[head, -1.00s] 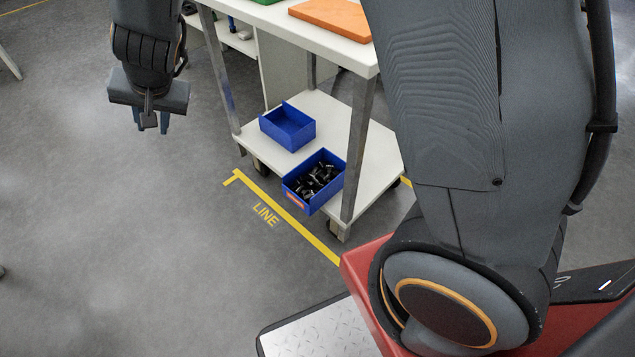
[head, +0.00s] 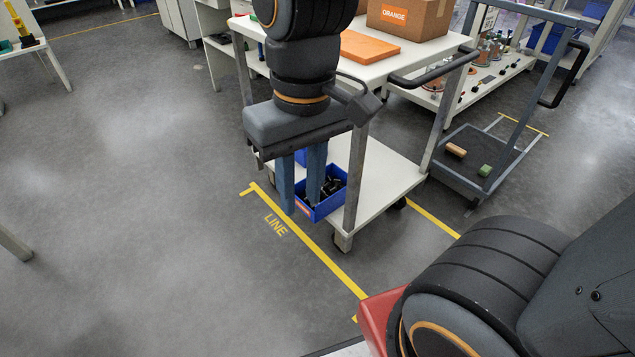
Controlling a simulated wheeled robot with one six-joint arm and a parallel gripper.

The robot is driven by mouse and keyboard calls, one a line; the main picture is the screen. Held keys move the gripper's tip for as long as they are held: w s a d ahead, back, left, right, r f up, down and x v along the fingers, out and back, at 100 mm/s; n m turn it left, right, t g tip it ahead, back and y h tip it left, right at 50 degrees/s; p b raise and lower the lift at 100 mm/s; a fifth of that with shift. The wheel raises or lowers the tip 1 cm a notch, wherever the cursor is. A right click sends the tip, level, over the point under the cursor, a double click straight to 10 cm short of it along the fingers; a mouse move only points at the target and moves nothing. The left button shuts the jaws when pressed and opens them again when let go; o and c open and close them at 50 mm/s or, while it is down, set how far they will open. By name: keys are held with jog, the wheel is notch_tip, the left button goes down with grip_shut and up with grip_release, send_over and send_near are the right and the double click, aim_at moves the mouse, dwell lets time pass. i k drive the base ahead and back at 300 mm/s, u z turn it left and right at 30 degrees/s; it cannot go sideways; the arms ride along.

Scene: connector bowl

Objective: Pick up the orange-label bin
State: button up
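The orange-label bin (head: 332,204) is a blue open box holding several dark parts. It sits at the front edge of the cart's lower shelf, its small orange label partly showing between my fingers. My gripper (head: 301,207) points down with its two fingers apart and overlaps the bin's left part in the head view. I cannot tell whether the fingers touch the bin or hang in front of it. A second blue bin (head: 301,157) behind is mostly hidden by my gripper.
The white cart's lower shelf (head: 385,185) is bare right of the bin, with a metal post (head: 355,180) close beside it. The upper shelf holds an orange slab (head: 370,46) and a cardboard box (head: 408,20). A platform trolley (head: 470,165) stands right. The floor at left is clear.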

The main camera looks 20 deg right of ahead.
aim_at(332, 192)
jog(key=u, duration=2.1)
jog(key=i, duration=1.1)
jog(key=z, duration=2.1)
